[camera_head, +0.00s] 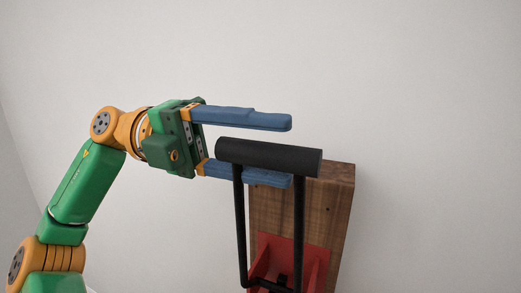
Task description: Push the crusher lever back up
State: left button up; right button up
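The crusher has a black lever with a thick cylindrical handle (268,157) on two thin black arms, which rise from a red crusher body (316,262) mounted on a wooden board (332,195). The handle stands at the top, near the board's upper edge. My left gripper (290,151) comes in from the left with its two blue fingers spread apart. One finger passes above the handle, the other runs behind and below it, partly hidden by the handle. Whether either finger touches the handle I cannot tell. My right gripper is not in view.
A plain pale wall (420,90) fills the background. The space to the right of the board and above the handle is clear. The lower part of the crusher is cut off by the bottom edge of the view.

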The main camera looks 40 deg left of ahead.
pick_arm(q)
jog(key=shift+w+a+f, duration=0.1)
jog(key=v, duration=0.7)
jog(key=shift+b, duration=0.45)
